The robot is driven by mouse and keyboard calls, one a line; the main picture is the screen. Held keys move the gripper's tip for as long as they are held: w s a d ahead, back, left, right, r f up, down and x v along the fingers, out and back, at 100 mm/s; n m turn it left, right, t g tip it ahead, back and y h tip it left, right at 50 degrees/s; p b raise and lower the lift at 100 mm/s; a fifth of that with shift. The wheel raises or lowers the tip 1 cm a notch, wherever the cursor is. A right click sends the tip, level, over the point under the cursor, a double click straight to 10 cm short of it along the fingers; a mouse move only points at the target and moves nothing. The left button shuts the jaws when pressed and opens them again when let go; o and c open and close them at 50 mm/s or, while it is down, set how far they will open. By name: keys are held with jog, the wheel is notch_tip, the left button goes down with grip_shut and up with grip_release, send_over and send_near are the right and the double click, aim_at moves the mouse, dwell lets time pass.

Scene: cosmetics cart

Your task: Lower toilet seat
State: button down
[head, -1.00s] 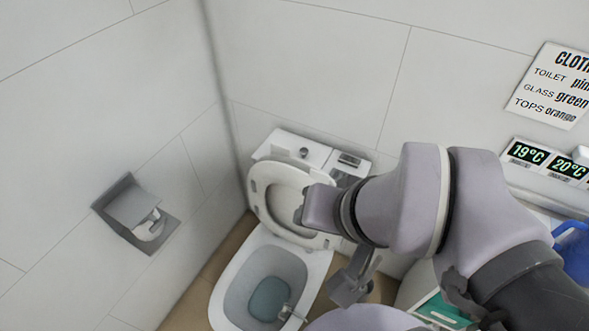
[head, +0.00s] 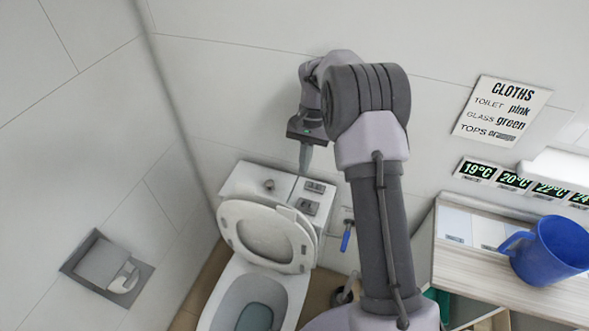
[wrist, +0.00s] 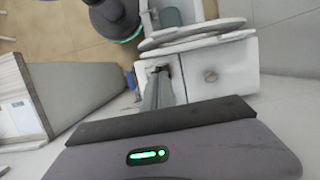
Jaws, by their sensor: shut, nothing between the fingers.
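The white toilet seat (head: 230,222) stands raised, leaning back toward the cistern (head: 240,181) of the toilet (head: 220,293). The open bowl shows in front of it. In the wrist view the seat (wrist: 195,38) appears edge-on beyond the cistern lid (wrist: 225,75). My gripper (head: 304,168) points down above the back of the cistern, behind the raised seat. It is shut and empty. In the wrist view its narrow fingers (wrist: 158,85) reach toward the flush panel side of the cistern. Whether the tips touch anything is unclear.
A grey paper holder (head: 105,268) is on the left wall. A blue-handled brush (head: 346,237) hangs right of the cistern. A blue jug (head: 552,250) stands on the wooden counter (head: 480,278) at right. The wall is close behind my gripper.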

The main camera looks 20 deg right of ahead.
jog(key=b+x, duration=0.1)
jog(key=x, duration=0.2)
jog(key=b+x, duration=0.1)
jog(key=x, duration=0.3)
jog(key=b+x, duration=0.1)
jog(key=x, duration=0.3)
jog(key=shift+d+f, duration=0.2)
jog(key=shift+d, duration=0.05)
jog(key=shift+s+a+r+b, duration=0.1)
jog(key=shift+s+a+b, duration=0.2)
jog(key=shift+s+a, duration=0.4)
jog(key=shift+s+a+b, duration=0.3)
jog(key=shift+s+a, duration=0.2)
jog(key=shift+s, duration=0.4)
